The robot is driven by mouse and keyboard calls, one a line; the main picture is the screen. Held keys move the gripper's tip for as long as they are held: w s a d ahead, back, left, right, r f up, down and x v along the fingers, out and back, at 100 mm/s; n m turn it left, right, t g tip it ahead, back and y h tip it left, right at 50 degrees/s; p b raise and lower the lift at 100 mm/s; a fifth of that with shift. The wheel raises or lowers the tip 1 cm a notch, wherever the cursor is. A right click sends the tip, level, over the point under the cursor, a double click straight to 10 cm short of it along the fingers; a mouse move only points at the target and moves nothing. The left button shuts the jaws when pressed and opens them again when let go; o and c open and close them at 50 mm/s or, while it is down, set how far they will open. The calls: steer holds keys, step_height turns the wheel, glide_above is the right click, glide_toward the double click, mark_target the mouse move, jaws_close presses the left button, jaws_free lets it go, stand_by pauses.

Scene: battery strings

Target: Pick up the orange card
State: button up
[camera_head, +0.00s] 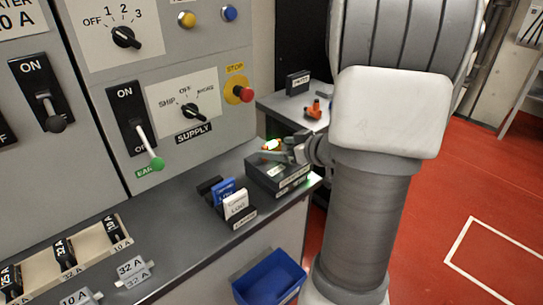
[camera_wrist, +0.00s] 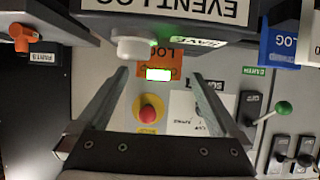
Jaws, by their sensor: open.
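The orange card (camera_wrist: 174,60) shows in the wrist view between my fingers, near the edge of the dark event log box (camera_wrist: 238,32). Black lettering is on it, and a bright green-and-white lit patch overlaps its lower part. In the head view the dark box (camera_head: 262,178) stands on the grey counter, and only a small orange and green spot shows above it. My gripper (camera_wrist: 158,74) is open, with one finger on each side of the card and a gap at both sides. In the head view my gripper (camera_head: 284,152) is just above the box, partly hiding the card.
A holder with a blue card (camera_head: 223,188) and a white card (camera_head: 236,205) stands left of the box. The switch panel with a red stop button (camera_head: 244,92) rises behind. An orange object (camera_head: 313,111) lies on the farther table. A blue bin (camera_head: 270,280) sits below the counter.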

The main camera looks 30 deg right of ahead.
mark_target(273, 145)
steer(key=b+x, duration=0.1)
steer(key=x, duration=0.2)
steer(key=shift+w+d, duration=0.1)
steer(key=shift+w, duration=0.25)
steer(key=c, duration=1.3)
step_height(273, 145, up, 4)
steer(key=shift+r+p, duration=0.15)
steer(key=shift+p, duration=1.1)
steer(key=d+p+v, duration=0.1)
steer(key=p+v, duration=0.2)
steer(key=v, duration=1)
steer(key=shift+r+p, duration=0.4)
steer(key=shift+r, duration=0.1)
